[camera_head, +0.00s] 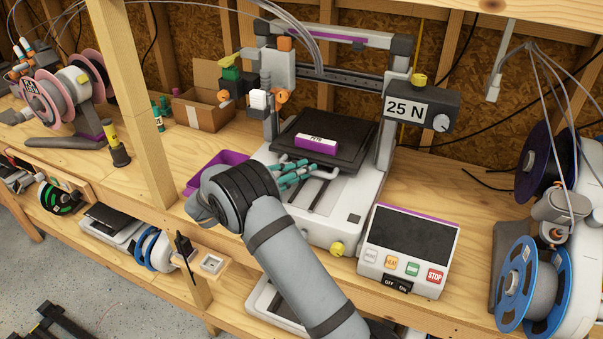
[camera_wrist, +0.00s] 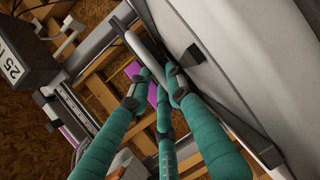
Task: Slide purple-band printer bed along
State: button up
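The purple-band printer (camera_head: 325,195) has a white base, a grey gantry and a purple strip on its top bar. Its dark flat bed (camera_head: 345,140) bears a purple labelled block (camera_head: 316,145) near the front edge. My gripper (camera_head: 310,174), with teal fingers, is just in front of that edge. The gripper looks open; whether a finger touches the bed I cannot tell.
A control box (camera_head: 410,240) with buttons stands right of the printer. A gauge marked 25 N (camera_head: 420,105) is on the right upright. A purple bin (camera_head: 222,165) and cardboard box (camera_head: 200,110) are at left. A wooden post (camera_head: 135,100) and blue spool (camera_head: 520,285) flank the area.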

jog(key=shift+o, duration=1.1)
jog(key=shift+a, duration=0.15)
jog(key=v, duration=1.2)
jog(key=x, duration=1.2)
jog(key=shift+s+a+p, duration=0.25)
jog(key=shift+s+p, duration=0.2)
jog(key=shift+s, duration=0.35)
jog(key=shift+s+a, duration=0.25)
jog(key=shift+s, duration=0.2)
